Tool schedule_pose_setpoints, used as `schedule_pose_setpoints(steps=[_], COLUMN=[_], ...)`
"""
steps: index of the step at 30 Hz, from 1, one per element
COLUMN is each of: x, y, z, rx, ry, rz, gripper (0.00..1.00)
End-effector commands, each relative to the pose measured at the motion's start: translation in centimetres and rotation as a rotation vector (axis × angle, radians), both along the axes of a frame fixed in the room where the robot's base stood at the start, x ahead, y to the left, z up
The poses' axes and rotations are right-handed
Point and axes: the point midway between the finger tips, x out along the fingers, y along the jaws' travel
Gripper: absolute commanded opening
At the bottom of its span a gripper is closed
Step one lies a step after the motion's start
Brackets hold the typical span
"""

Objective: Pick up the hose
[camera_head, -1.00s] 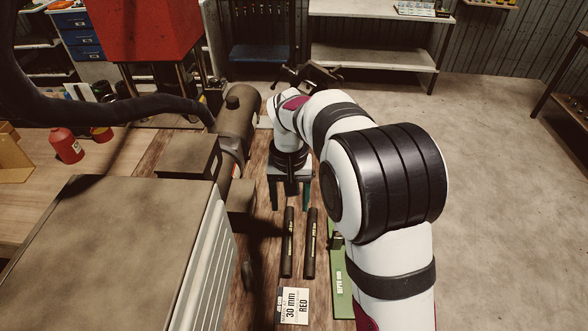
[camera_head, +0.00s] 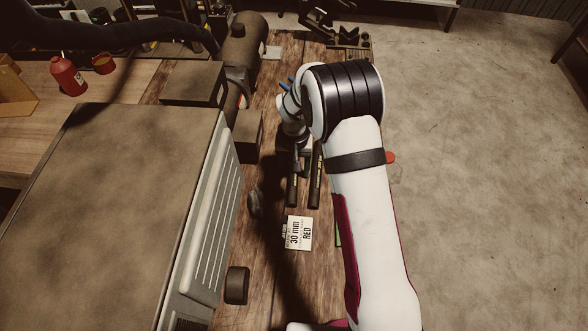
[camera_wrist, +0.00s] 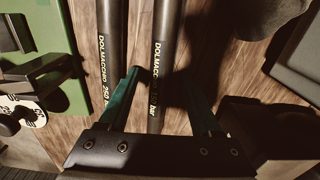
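Two black hoses lie side by side on the wooden bench. In the head view, the left hose (camera_head: 292,190) and the right hose (camera_head: 316,190) have their far ends hidden by my arm. The wrist view shows them the other way round: the head view's left hose (camera_wrist: 166,40) is on the right, the other hose (camera_wrist: 112,40) on the left. My gripper (camera_wrist: 160,75) has two green fingers, open, one each side of the head view's left hose in the picture. The left fingertip shows between the two hoses. I cannot tell whether either finger touches a hose.
A card marked 30 mm RED (camera_head: 299,233) lies nearer than the hoses. A green board (camera_wrist: 62,55) lies beside them, mostly hidden by my arm in the head view. A large grey-brown machine (camera_head: 140,210) stands left. A red bottle (camera_head: 67,77) stands far left.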

Motion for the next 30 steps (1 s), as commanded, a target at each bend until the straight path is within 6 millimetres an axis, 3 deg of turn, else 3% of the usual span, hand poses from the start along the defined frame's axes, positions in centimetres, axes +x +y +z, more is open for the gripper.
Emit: schedule_pose_setpoints(steps=[1, 11, 23, 26, 30], x=[0.0, 0.0, 0.0, 0.1, 0.1], y=[0.0, 0.0, 0.0, 0.0, 0.0], z=[0.0, 0.0, 0.3, 2.1, 6.0], rx=[0.000, 0.000, 0.000, 0.001, 0.001], ry=[0.000, 0.000, -0.001, -0.005, -0.005], rz=[0.000, 0.000, 0.000, 0.000, 0.000], gripper=[0.58, 0.00, 0.00, 0.00, 0.00])
